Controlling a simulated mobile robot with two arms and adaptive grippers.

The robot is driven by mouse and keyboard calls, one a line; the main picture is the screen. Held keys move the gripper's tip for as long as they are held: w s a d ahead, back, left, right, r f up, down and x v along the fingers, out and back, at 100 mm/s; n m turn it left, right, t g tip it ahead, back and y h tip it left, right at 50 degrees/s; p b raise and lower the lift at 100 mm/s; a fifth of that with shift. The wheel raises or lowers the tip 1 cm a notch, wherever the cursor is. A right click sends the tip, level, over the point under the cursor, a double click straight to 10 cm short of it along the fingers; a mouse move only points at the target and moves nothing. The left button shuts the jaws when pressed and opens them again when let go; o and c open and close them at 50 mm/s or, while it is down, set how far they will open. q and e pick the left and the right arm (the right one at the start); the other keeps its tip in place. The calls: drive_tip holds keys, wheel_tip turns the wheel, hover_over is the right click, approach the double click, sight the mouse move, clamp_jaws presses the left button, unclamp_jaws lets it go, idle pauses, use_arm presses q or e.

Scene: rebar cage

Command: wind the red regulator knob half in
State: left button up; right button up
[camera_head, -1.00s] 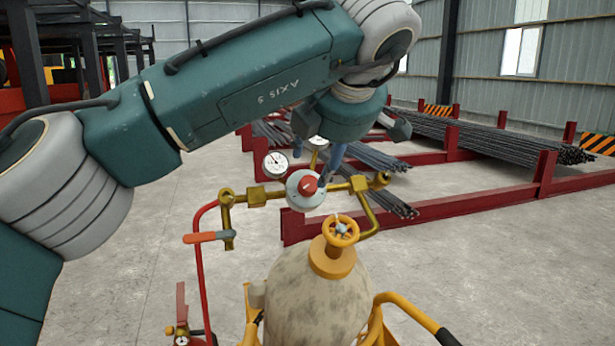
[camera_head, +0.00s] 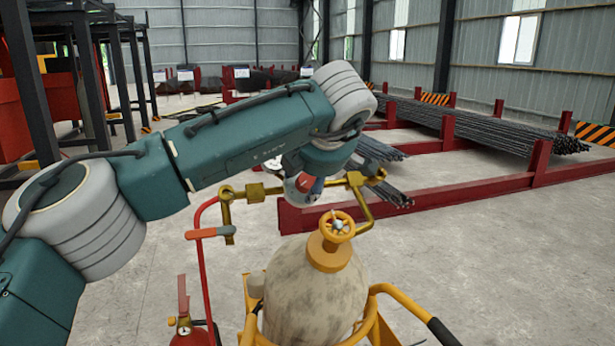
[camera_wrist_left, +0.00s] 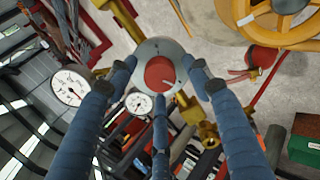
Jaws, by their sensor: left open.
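The red regulator knob (camera_head: 306,181) sits on the front of the round grey regulator body (camera_head: 300,197), on the brass pipework above the gas cylinder (camera_head: 318,300). My left arm partly covers the regulator in the head view. In the left wrist view the red knob (camera_wrist_left: 160,73) faces the camera, with a pale mark on its face. My left gripper (camera_wrist_left: 162,80) is open, its blue fingers spread to the left, right and below the knob. I cannot tell whether any fingertip touches the grey body. My right gripper is not in view.
Two white gauges, one at the left (camera_wrist_left: 70,88) and one below (camera_wrist_left: 138,103), stand close to the fingers. A yellow handwheel (camera_head: 337,226) tops the cylinder.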

use_arm(q)
drive_tip(key=shift+c, duration=0.5)
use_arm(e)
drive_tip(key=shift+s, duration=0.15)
use_arm(q)
drive_tip(key=c, duration=0.9)
drive_tip(key=shift+c, duration=0.8)
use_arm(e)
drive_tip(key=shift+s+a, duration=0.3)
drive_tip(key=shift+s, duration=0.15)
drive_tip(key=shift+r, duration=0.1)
